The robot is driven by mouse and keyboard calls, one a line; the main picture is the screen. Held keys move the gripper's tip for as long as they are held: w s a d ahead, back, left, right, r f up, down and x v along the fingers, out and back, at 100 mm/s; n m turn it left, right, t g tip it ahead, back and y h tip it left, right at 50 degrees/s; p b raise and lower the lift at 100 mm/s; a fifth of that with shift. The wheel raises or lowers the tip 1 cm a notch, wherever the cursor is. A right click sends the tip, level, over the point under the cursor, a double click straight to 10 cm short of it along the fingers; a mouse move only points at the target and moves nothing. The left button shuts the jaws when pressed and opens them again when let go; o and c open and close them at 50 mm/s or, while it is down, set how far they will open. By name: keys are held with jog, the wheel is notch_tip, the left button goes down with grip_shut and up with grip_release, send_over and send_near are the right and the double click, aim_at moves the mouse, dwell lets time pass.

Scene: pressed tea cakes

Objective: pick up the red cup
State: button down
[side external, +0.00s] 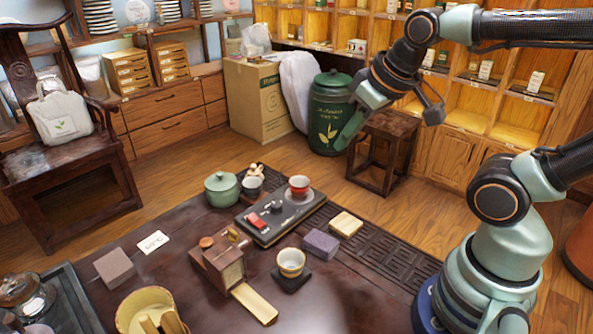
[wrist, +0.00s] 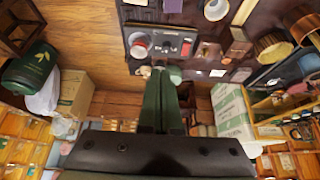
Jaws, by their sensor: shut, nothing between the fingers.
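The red cup (side external: 299,185) stands upright near the right end of a dark tea tray (side external: 268,236) on the table. It also shows in the wrist view (wrist: 139,47), near the top, partly blurred. My gripper (side external: 346,138) is in the air, high above the table and to the upper right of the cup in the side view. Its green fingers are together in the wrist view (wrist: 159,75) with nothing between them. The cup is well apart from the fingers.
A small red item (side external: 257,221) lies on the tray. The air above the tray looks clear.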

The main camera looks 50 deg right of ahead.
jog(key=shift+c, duration=0.3)
grip_release()
jog(key=n+g, duration=0.6)
jog(key=n, duration=1.6)
send_over(300, 182)
jog(key=s+a, duration=0.1)
jog(key=a, duration=0.1)
notch_tip(300, 182, down, 10)
jog(key=f, duration=1.1)
jog(key=shift+s+d+f, duration=0.1)
jog(key=shift+s+d, duration=0.05)
jog(key=shift+s, duration=0.05)
